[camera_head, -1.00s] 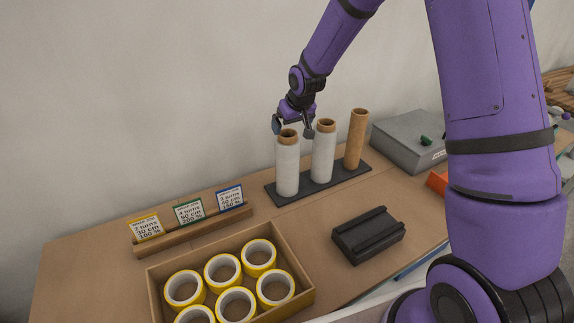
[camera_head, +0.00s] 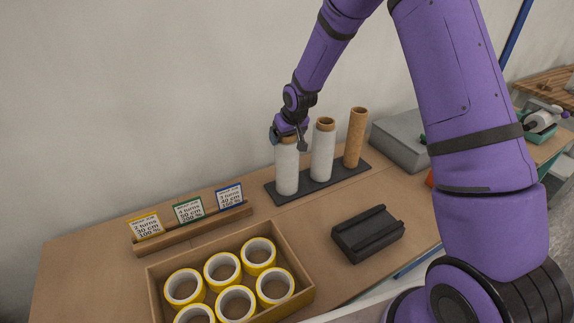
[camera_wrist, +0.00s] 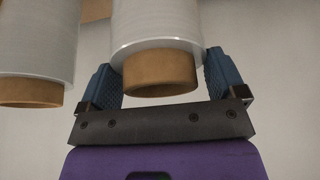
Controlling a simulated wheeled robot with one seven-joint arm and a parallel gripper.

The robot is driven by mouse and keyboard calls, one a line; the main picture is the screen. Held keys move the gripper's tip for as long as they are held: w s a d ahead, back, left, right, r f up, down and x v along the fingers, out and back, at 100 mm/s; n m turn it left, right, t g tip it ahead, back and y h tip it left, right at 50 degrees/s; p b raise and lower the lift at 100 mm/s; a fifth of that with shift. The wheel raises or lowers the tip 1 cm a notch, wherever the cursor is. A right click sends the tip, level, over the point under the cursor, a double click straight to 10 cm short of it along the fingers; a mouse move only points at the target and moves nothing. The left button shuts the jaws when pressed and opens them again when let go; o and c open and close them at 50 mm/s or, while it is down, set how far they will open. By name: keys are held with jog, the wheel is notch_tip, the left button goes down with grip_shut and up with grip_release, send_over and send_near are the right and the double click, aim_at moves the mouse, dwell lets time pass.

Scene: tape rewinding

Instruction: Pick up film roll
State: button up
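The leftmost film roll (camera_head: 287,172), whitish wrap on a brown core, stands upright on the black stand. My gripper (camera_head: 288,144) is at its top, with a finger on either side. In the wrist view the roll (camera_wrist: 157,22) and its brown core end (camera_wrist: 160,72) lie between the blue fingers of my gripper (camera_wrist: 162,78). The fingers are spread wide; gaps show beside the core. I cannot tell whether they touch the wrap. A second film roll (camera_head: 322,157) stands to the right, also in the wrist view (camera_wrist: 38,40).
A bare brown core (camera_head: 355,138) stands at the right end of the black stand (camera_head: 314,187). A wooden box (camera_head: 297,262) of yellow tape rolls, a black holder (camera_head: 368,234) and a rack of cards (camera_head: 194,231) are nearby. A grey box (camera_head: 400,139) sits behind right.

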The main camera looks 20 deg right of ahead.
jog(key=c, duration=1.1)
jog(key=shift+r, duration=0.1)
